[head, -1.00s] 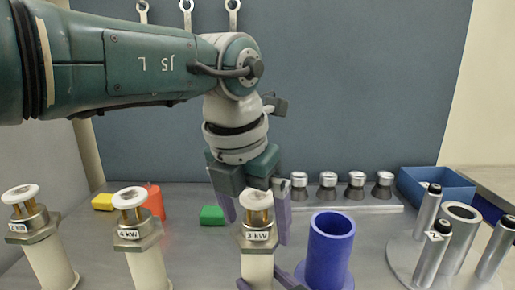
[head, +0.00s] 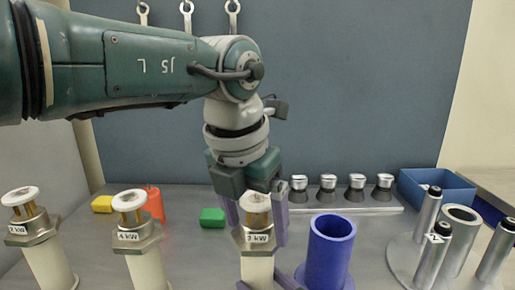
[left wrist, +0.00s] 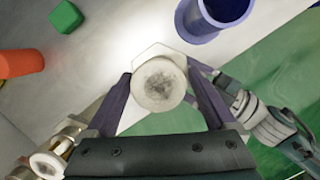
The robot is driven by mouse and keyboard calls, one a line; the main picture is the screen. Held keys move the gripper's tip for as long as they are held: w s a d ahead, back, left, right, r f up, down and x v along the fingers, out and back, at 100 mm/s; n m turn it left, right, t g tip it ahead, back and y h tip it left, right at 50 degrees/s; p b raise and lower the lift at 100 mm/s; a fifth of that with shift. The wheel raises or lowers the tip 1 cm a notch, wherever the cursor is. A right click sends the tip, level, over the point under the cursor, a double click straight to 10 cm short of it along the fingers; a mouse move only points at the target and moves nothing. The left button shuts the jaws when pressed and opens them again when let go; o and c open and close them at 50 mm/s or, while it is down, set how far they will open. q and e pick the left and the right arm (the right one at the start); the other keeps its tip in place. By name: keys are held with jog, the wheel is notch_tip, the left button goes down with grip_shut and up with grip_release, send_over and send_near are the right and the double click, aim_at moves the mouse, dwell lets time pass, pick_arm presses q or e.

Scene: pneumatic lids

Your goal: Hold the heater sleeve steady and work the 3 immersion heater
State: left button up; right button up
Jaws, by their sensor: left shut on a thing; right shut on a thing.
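The 3 kW immersion heater (head: 257,238) stands upright in its pale heater sleeve (head: 257,270), with a white round cap above its hex flange. My left gripper (head: 256,215) reaches down from above and is shut on the heater's head, one purple finger on each side. In the left wrist view the heater's cap (left wrist: 158,85) sits between the fingers. My right gripper (head: 270,284) shows only as purple fingertips at the bottom edge, shut on the sleeve; the rest is out of the head view. The contact points are partly hidden.
A 4 kW heater (head: 138,234) and another heater (head: 30,228) stand to the left. A blue cylinder (head: 329,250) stands close on the right.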

pick_arm(q)
jog(key=c, duration=0.4)
pick_arm(e)
jog(key=shift+s+d+f, duration=0.1)
jog(key=shift+f, duration=0.15)
pick_arm(q)
jog(key=shift+w+d+r+v, duration=0.1)
jog(key=shift+w+d+v, duration=0.25)
jog(key=shift+v, duration=1.65)
jog(key=shift+w+d+r+v, duration=0.15)
jog(key=shift+w+v, duration=0.35)
jog(key=shift+v, duration=1.5)
jog(key=shift+w+d+r+v, duration=0.1)
jog(key=shift+w+d+v, duration=0.25)
jog(key=shift+v, duration=1.65)
jog(key=shift+c, duration=0.2)
jog(key=shift+a+r, duration=0.1)
jog(key=shift+r, duration=0.05)
jog(key=shift+w+d+v, duration=0.1)
jog(key=shift+w+v, duration=0.05)
jog(key=shift+v, duration=0.65)
jog(key=shift+w+d+v, duration=0.1)
jog(key=shift+w+v, duration=0.1)
jog(key=shift+v, duration=0.6)
jog(key=shift+w+d+v, duration=0.1)
jog(key=shift+w+v, duration=0.05)
jog(key=shift+v, duration=0.65)
jog(key=shift+r, duration=0.15)
pick_arm(e)
jog(key=shift+r, duration=0.1)
